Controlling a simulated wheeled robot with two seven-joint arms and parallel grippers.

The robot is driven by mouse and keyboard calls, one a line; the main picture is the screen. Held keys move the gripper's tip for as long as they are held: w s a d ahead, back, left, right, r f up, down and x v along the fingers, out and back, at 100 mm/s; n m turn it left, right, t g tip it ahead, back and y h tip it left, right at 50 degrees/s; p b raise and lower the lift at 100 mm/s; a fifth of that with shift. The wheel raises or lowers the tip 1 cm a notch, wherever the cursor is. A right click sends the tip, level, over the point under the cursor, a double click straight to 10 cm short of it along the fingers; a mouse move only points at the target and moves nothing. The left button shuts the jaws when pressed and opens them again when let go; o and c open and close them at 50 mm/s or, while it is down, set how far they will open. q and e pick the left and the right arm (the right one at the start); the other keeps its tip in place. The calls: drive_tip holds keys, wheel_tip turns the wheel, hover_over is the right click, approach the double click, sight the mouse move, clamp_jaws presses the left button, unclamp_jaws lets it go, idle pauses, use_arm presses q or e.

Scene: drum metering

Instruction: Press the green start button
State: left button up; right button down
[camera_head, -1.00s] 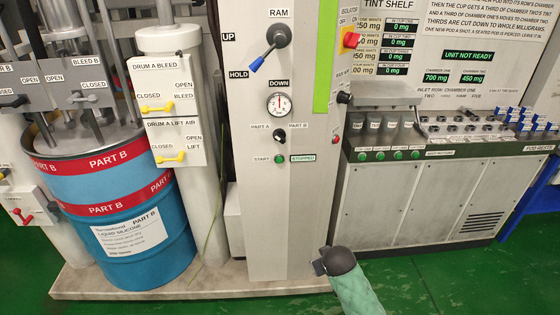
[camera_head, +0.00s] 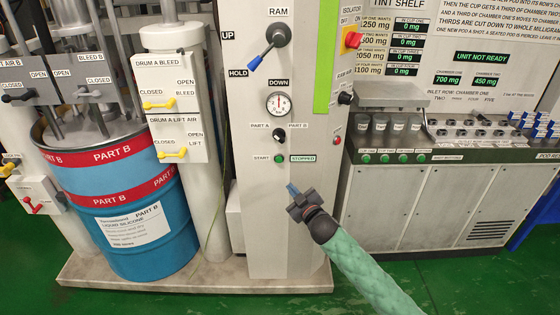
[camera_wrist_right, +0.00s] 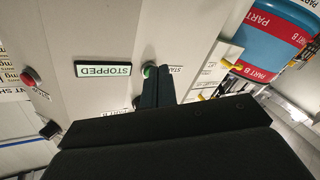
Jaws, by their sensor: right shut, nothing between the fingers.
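The green start button (camera_head: 279,159) sits on the front of the light grey control column, between the START label and a lit STOPPED sign (camera_head: 303,158). My right gripper (camera_head: 291,187) is shut and empty, below and slightly right of the button in the head view, its fingers pointing up toward it. In the right wrist view the shut fingers (camera_wrist_right: 157,92) reach toward the green button (camera_wrist_right: 149,71), which is partly hidden behind their tips. I cannot tell whether they touch it. My left gripper is not in view.
A PART A/PART B selector (camera_head: 279,135), a gauge (camera_head: 279,103) and the blue-handled RAM lever (camera_head: 268,48) are above the button. A red button (camera_head: 337,140) is on the column's side. A blue drum (camera_head: 125,215) stands left, the tint shelf (camera_head: 425,200) right.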

sight(279, 160)
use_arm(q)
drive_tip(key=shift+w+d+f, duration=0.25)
use_arm(e)
drive_tip(key=s+a+r+n+y, duration=0.2)
drive_tip(key=s+a+r+y, duration=0.1)
drive_tip(key=y, duration=0.3)
drive_tip(key=shift+s+a+r+n+g+y, duration=0.2)
drive_tip(key=shift+r+n+g+y, duration=0.15)
drive_tip(key=shift+r, duration=0.5)
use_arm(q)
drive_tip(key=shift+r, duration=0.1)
use_arm(e)
drive_tip(key=shift+w, duration=0.15)
use_arm(q)
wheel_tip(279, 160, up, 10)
drive_tip(key=b, duration=0.2)
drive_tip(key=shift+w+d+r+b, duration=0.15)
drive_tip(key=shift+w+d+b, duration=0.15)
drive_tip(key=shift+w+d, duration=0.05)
use_arm(e)
drive_tip(key=shift+w, duration=4.3)
drive_tip(key=shift+w, duration=0.4)
